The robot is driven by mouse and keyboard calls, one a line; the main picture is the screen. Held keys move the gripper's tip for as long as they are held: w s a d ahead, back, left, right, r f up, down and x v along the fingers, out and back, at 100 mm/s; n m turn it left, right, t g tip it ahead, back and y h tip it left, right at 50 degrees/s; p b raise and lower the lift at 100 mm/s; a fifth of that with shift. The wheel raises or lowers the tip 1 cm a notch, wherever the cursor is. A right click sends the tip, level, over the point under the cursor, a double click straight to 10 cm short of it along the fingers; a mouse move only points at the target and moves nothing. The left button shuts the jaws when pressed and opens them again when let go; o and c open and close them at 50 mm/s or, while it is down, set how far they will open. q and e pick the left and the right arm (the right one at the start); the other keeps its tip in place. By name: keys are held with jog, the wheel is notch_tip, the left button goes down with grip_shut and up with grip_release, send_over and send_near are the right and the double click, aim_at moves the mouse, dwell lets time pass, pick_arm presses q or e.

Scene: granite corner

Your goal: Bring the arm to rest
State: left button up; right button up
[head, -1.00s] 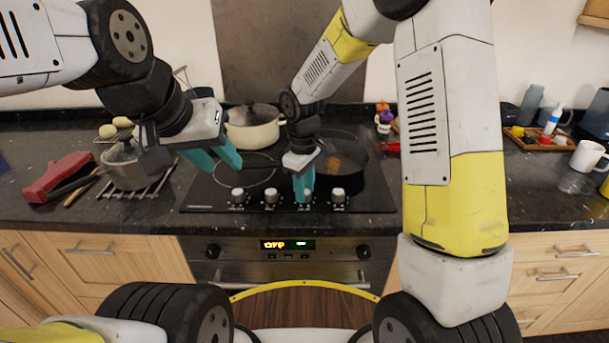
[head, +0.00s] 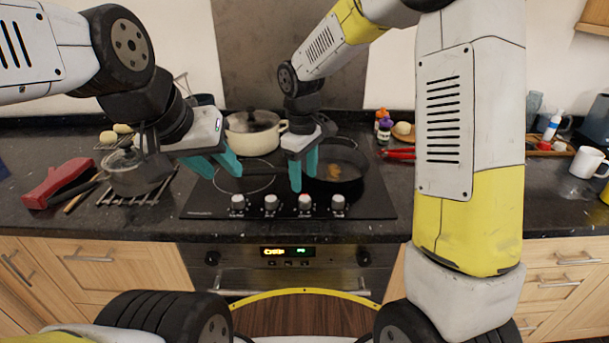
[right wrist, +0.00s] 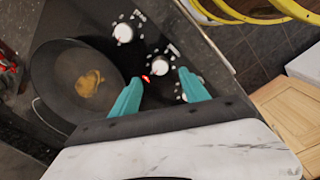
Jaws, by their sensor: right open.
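My right gripper (head: 303,180) is open and empty, with its teal fingers apart above the front of the black hob (head: 225,207). In the right wrist view its fingers (right wrist: 162,85) stand apart over the hob knobs, with nothing between them. My right arm bends up and over at the right of the head view. My left gripper (head: 221,168) is open and empty, its two teal fingers apart over the left part of the hob. A dark frying pan (head: 352,180) with some brown food in it lies right of my right gripper; it also shows in the right wrist view (right wrist: 60,110).
A cream pot (head: 250,140) stands at the back of the hob. A glass-lidded pot (head: 135,178) on a rack and a red object (head: 58,182) are at left. Small bottles, a red item (head: 398,154) and a white mug (head: 586,162) are at right. The front counter strip is clear.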

jog(key=shift+r, duration=0.45)
jog(key=shift+s+d+r, duration=0.1)
jog(key=shift+d+r, duration=0.15)
jog(key=shift+r, duration=0.1)
jog(key=s+d+r+m+t+y, duration=0.1)
jog(key=s+d+r+m+t, duration=0.1)
jog(key=s+d+r+m, duration=0.3)
jog(key=s+d+r+m+t+y, duration=0.1)
jog(key=s+d+r+m+t, duration=0.2)
jog(key=s, duration=1.1)
jog(key=d+r+m, duration=0.2)
jog(key=d+r, duration=0.3)
jog(key=shift+d+m+t+y, duration=0.3)
jog(key=shift+d+m, duration=0.1)
